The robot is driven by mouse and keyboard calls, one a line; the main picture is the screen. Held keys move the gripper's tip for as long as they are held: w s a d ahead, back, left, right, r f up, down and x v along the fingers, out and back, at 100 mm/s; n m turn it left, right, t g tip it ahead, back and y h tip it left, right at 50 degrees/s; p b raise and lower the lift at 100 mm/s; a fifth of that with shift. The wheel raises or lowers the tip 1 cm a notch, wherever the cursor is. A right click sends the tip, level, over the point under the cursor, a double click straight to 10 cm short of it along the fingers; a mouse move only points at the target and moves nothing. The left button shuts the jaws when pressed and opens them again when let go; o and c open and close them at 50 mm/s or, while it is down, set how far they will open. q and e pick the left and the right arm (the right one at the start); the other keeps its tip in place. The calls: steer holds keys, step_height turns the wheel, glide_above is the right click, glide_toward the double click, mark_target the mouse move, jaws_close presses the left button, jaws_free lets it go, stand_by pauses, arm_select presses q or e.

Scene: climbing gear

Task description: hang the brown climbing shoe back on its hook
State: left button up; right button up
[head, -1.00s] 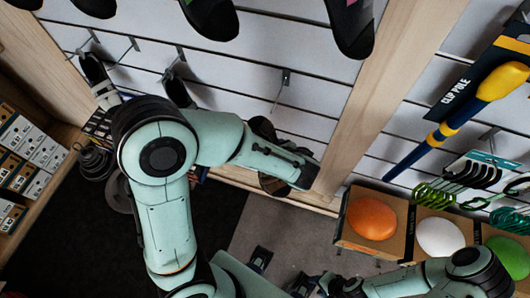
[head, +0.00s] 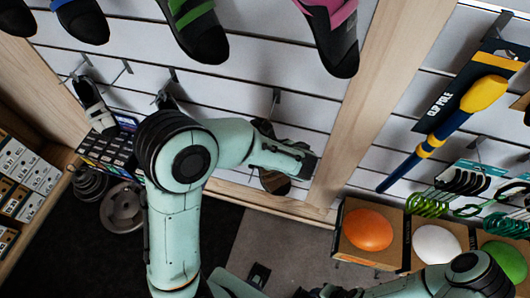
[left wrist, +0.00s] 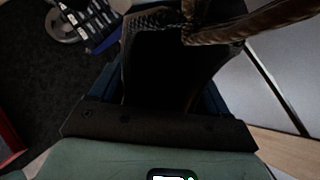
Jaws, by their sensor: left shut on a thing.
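The brown climbing shoe (head: 274,183) is beside the slatted wall in the head view, partly hidden behind my left arm. Its dark upper end shows above the arm, close below a bare metal hook (head: 275,98). I cannot tell whether shoe and hook touch. In the left wrist view the shoe (left wrist: 160,60) fills the middle, very dark, with a brown strap-like part reaching to the upper right. My left gripper (left wrist: 165,88) is shut on it; its dark blue fingers show on both sides. My right gripper is not in view; only part of my right arm shows at lower right.
Other shoes (head: 198,32) hang along the top of the wall, with a black and pink one (head: 335,38) nearest. A wooden post (head: 365,95) stands right of the hook. A blue and yellow clip pole (head: 447,130) and boxed holds (head: 367,230) are further right.

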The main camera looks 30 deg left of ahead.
arm_select(q)
steer(key=shift+w+a, duration=0.25)
steer(key=shift+w, duration=0.8)
steer(key=shift+w+a+f, duration=0.15)
steer(key=shift+w+f, duration=0.45)
steer(key=o, duration=1.3)
steer(key=p+v, duration=0.1)
steer(key=v, duration=1.2)
steer(key=shift+r, duration=0.15)
